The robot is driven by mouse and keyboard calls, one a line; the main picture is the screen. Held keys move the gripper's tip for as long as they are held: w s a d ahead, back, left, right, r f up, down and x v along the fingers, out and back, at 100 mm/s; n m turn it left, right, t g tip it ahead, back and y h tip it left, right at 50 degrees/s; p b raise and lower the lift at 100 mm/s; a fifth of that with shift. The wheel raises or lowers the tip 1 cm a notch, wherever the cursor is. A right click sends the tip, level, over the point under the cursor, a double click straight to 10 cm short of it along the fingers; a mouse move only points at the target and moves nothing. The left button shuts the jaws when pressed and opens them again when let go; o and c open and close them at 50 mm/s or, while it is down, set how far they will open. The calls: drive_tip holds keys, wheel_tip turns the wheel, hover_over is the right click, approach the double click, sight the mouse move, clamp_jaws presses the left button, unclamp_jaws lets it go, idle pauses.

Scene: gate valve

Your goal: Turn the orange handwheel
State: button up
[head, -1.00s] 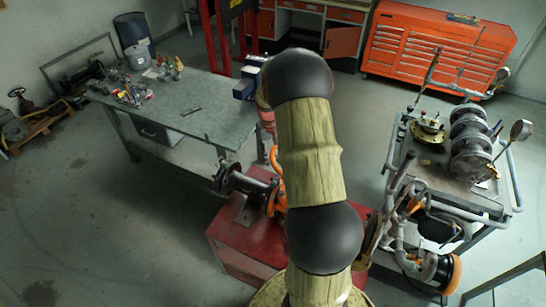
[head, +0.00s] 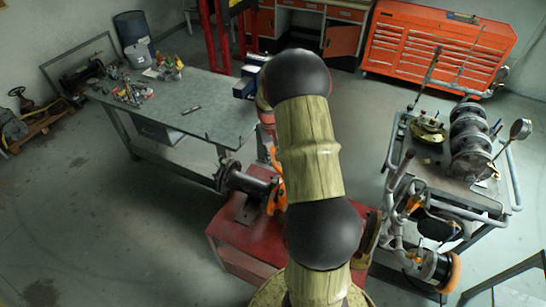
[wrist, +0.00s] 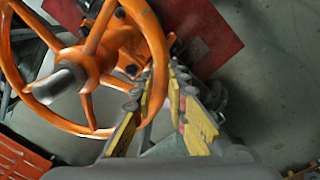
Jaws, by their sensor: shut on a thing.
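The orange handwheel (wrist: 92,42) fills the upper left of the wrist view, with spokes and a grey hub stem (wrist: 60,82). My gripper (wrist: 158,84) has yellow-padded fingers on either side of the rim's right side, and it is shut on the rim. The exact contact is partly hidden by the fingers. In the head view only a sliver of orange valve parts (head: 277,196) shows left of my arm. My arm hides most of the wheel and all of my gripper there.
The valve's dark flanged pipe (head: 246,183) sits on a red stand (head: 228,238). A grey workbench (head: 190,108) stands to the left, and a cart (head: 462,190) with pipes and flanges to the right. Open floor lies at the lower left.

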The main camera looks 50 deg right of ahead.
drive_tip(key=shift+s, duration=0.15)
clamp_jaws()
drive_tip(key=s+n, duration=0.1)
drive_tip(key=s+a+n+b, duration=0.1)
drive_tip(key=s+n, duration=0.1)
drive_tip(key=n, duration=0.1)
drive_tip(key=shift+s+a+b, duration=0.25)
drive_tip(key=shift+a+b, duration=0.1)
drive_tip(key=shift+b, duration=0.05)
drive_tip(key=shift+s+a+n+t+b, duration=0.1)
drive_tip(key=shift+s+n+t+b, duration=0.25)
drive_tip(key=shift+s+n, duration=1.7)
drive_tip(key=o, duration=0.8)
unclamp_jaws()
drive_tip(key=r, duration=1.2)
drive_tip(key=shift+a, duration=0.4)
